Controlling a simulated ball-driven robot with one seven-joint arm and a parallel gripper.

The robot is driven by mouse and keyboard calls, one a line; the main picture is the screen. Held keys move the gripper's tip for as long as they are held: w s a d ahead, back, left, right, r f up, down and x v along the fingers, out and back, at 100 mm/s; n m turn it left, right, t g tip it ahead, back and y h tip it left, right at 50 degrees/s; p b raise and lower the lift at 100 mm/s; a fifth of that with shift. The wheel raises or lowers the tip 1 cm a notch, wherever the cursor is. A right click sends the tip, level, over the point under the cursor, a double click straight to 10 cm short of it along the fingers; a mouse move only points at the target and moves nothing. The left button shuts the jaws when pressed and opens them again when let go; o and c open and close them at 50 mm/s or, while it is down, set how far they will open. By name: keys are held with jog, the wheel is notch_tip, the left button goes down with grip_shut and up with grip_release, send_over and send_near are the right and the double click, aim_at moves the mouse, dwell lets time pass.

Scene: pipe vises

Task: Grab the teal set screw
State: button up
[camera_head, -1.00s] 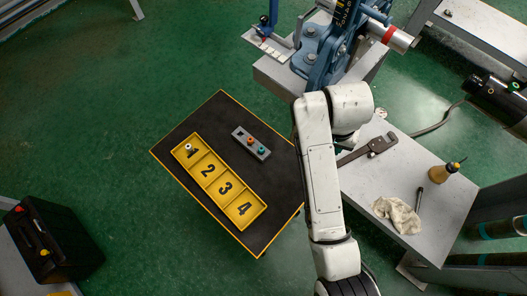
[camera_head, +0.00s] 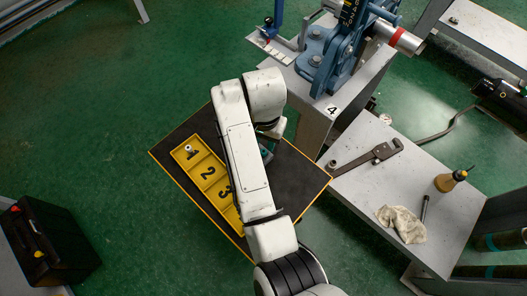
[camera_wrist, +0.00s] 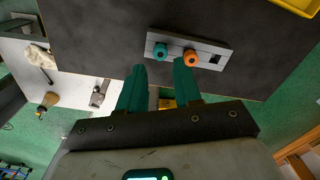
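The teal set screw (camera_wrist: 160,51) stands in a grey block (camera_wrist: 225,50) on the black mat, beside an orange set screw (camera_wrist: 190,55). The block also has a dark square hole. My gripper (camera_wrist: 160,67) is open and empty, its two teal fingers pointing toward the block. The teal screw's head appears between the fingertips in the wrist view, just beyond them; I cannot tell the remaining gap.
A yellow numbered tray (camera_head: 209,174) lies on the black-topped table (camera_head: 300,180), with a small metal piece (camera_head: 190,149) in compartment 1. A side bench holds a pipe wrench (camera_head: 370,156), rag (camera_head: 402,222) and bottle (camera_head: 450,181). A blue vise (camera_head: 335,55) stands behind.

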notch_tip(320, 180, down, 5)
jog(key=shift+s+a+r, duration=0.1)
jog(key=shift+s, duration=0.05)
jog(key=shift+c, duration=0.3)
grip_shut()
